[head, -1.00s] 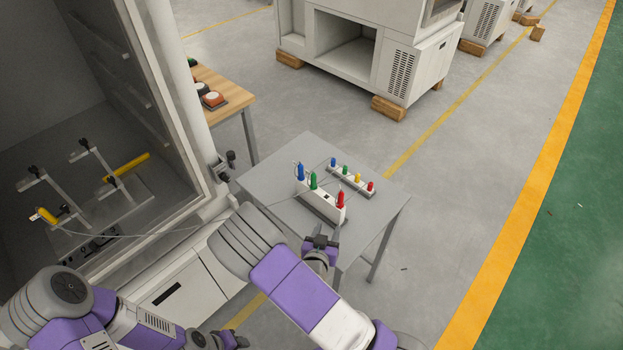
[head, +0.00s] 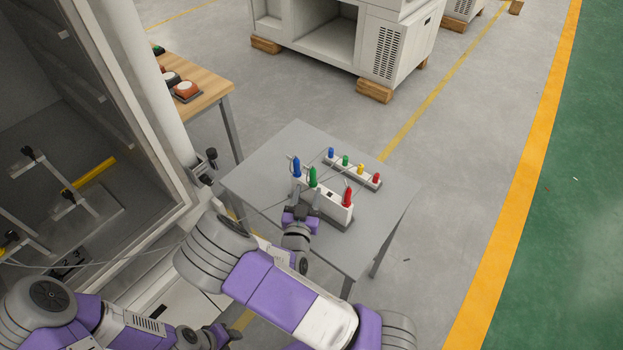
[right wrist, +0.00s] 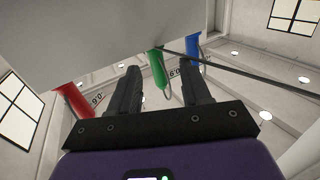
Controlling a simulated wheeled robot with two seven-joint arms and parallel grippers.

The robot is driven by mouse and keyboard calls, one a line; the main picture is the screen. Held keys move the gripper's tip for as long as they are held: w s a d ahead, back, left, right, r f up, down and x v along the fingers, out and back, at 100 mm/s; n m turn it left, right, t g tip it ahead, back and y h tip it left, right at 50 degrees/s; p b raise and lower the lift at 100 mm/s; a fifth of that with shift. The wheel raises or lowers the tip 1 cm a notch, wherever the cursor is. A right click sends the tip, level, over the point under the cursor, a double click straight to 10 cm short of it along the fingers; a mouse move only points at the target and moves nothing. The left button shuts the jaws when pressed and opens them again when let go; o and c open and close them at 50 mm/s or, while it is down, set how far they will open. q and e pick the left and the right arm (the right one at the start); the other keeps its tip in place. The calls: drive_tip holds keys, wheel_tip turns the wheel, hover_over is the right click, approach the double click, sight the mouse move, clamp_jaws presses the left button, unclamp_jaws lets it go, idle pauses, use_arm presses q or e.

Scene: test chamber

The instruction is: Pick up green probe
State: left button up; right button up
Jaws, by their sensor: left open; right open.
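The green probe (head: 312,177) stands upright in a white holder (head: 325,196) on the grey table, between a blue probe (head: 296,167) and a red probe (head: 347,197). My right gripper (head: 306,196) is open and empty in front of the holder, just below the green probe. In the right wrist view, which is upside down, the green probe (right wrist: 158,70) shows between the two open fingers, beyond them, with the blue probe (right wrist: 192,45) and red probe (right wrist: 73,98) to the sides. My left gripper (head: 231,333) is open and low at the bottom edge, away from the table.
A white strip (head: 352,171) with several coloured plugs lies behind the holder on the grey table (head: 262,170). A thin cable runs from the left across to the holder. An open cabinet (head: 170,110) and a wooden table (head: 205,85) stand to the left.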

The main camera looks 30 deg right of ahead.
sight(312, 182)
drive_tip(key=x, duration=0.5)
drive_tip(key=shift+w+d+r, duration=0.1)
drive_tip(key=shift+w+d, duration=0.05)
drive_tip(key=shift+d, duration=0.35)
clamp_jaws()
